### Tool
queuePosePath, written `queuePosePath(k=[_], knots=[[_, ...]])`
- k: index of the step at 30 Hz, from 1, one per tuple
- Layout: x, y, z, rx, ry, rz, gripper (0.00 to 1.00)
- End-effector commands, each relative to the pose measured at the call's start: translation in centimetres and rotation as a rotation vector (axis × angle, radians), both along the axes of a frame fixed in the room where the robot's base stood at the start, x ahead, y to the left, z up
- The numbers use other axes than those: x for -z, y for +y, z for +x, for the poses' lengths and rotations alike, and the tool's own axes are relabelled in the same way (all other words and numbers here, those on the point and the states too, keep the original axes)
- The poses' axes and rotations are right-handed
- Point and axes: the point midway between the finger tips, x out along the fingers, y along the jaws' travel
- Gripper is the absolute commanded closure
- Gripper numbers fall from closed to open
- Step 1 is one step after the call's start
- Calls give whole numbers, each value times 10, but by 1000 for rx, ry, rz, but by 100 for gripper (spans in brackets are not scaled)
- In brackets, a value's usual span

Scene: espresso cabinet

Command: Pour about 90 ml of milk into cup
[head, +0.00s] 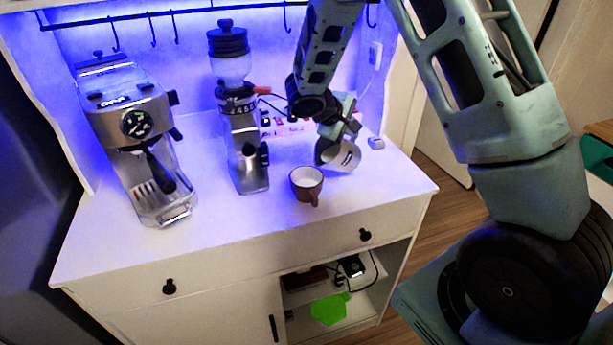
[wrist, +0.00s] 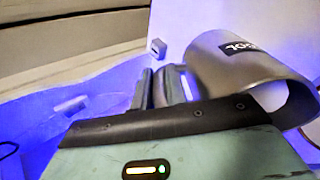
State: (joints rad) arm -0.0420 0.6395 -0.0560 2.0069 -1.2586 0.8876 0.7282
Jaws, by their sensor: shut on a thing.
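The metal milk pitcher (head: 345,156) hangs tilted in my gripper (head: 346,129), above the right part of the counter. It also shows in the wrist view (wrist: 225,72), where its wide opening faces right and down. My gripper's fingers (wrist: 163,88) are shut, with the pitcher's body beside them; the handle between them is mostly hidden. The brown cup (head: 307,194) stands upright on the counter, left of and nearer than the pitcher. The cup looks white inside; I cannot tell how much of that is milk. No milk stream is visible.
An espresso machine (head: 130,118) stands at the left of the white counter (head: 262,222), with a coffee grinder (head: 240,130) near its middle. A small block (head: 376,143) lies at the right. The counter's front strip is clear.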

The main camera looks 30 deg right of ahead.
Motion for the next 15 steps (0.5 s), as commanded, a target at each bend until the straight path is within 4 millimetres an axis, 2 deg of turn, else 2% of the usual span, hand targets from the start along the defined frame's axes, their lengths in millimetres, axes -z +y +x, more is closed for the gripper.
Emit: queuePosePath(k=[15], knots=[[-5, 3, 0, -1, -5, -43, 100]])
